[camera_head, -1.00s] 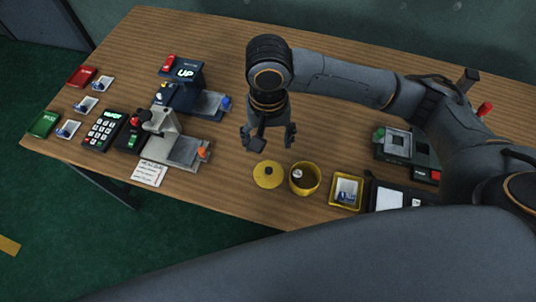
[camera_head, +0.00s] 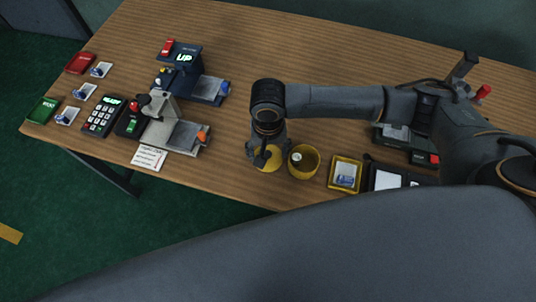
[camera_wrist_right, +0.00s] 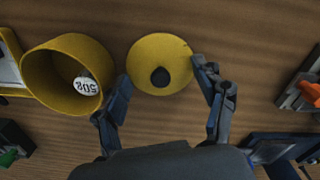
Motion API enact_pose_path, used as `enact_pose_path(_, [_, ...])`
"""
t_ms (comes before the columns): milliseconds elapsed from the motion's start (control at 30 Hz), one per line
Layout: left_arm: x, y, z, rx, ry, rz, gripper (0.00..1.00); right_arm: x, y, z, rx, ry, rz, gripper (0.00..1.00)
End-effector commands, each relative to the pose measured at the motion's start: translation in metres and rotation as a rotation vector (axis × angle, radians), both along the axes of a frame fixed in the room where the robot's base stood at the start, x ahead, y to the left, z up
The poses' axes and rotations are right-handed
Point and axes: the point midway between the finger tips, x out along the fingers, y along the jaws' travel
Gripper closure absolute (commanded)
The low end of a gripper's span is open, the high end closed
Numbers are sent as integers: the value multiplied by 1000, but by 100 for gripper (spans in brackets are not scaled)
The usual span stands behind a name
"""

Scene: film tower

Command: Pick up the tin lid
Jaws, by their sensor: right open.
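The tin lid is a flat yellow disc with a dark knob in its middle. It lies on the wooden table in the right wrist view (camera_wrist_right: 145,55), and in the head view (camera_head: 272,167) my gripper partly covers it. My right gripper (camera_head: 264,158) is above the lid, pointing down. In the right wrist view the right gripper (camera_wrist_right: 163,88) is open, its fingers on either side of the lid's near edge, with nothing between them gripped. The open yellow tin (camera_head: 304,162) stands just right of the lid, with a white "50g" weight (camera_wrist_right: 86,87) inside. My left gripper is not seen.
A yellow tray (camera_head: 345,174) with a picture card sits right of the tin, beside a dark device (camera_head: 385,178). Two press-like machines, one at the front (camera_head: 183,136), and a keypad (camera_head: 103,117) stand to the left. The table's front edge is close to the lid. The back middle is clear.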

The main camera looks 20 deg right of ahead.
Motion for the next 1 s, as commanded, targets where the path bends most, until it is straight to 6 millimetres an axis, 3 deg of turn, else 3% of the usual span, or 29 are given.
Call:
enact_pose_path(233, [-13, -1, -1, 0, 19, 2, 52, 0, 1, -2, 2, 0, 1, 30])
enact_pose_path(600, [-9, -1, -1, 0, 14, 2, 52, -1, 0, -3, 0, 2, 1, 100])
enact_pose_path(1000, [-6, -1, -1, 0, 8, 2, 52, -3, -1, -4, -5, 7, 0, 100])
